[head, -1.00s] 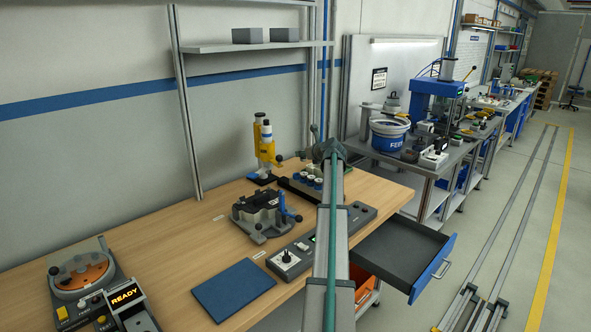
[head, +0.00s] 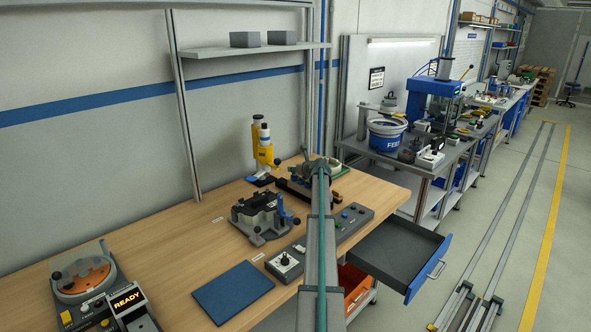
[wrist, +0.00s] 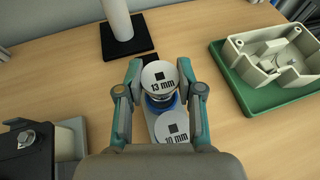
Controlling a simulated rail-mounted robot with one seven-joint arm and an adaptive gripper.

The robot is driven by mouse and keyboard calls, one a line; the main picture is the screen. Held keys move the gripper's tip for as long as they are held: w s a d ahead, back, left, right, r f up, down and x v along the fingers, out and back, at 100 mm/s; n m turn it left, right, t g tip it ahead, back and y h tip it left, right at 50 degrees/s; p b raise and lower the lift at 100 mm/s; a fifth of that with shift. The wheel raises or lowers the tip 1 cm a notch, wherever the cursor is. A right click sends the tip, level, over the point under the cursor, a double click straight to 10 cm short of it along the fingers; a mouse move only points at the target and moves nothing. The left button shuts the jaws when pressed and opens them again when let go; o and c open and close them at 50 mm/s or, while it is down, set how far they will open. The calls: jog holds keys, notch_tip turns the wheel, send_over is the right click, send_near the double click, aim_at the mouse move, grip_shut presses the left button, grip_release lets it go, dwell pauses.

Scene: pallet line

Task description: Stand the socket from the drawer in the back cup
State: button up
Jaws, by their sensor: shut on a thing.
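In the wrist view my gripper (wrist: 158,72) is shut on a socket (wrist: 159,82) with a white top marked 13 mm. The socket looks upright, over or in a blue cup (wrist: 160,106) of the rack; I cannot tell whether it is seated. In the head view the rack (head: 291,189) is partly hidden behind my arm. The drawer (head: 400,252) is pulled open and looks empty.
A green tray (wrist: 232,92) with a pale housing (wrist: 280,58) lies right of the rack in the wrist view. A post on a black base (wrist: 124,46) stands behind. A dark fixture (head: 262,214) sits left of the rack.

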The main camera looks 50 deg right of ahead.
jog(key=shift+f, duration=0.15)
jog(key=shift+f, duration=0.2)
jog(key=shift+f, duration=0.3)
jog(key=shift+s+a+f, duration=0.1)
jog(key=o, duration=1.1)
jog(key=shift+f, duration=0.1)
jog(key=shift+o, duration=0.2)
jog(key=shift+r, duration=0.2)
jog(key=r+b+v, duration=0.1)
jog(key=b+v, duration=0.1)
jog(key=v, duration=1)
jog(key=shift+b, duration=0.35)
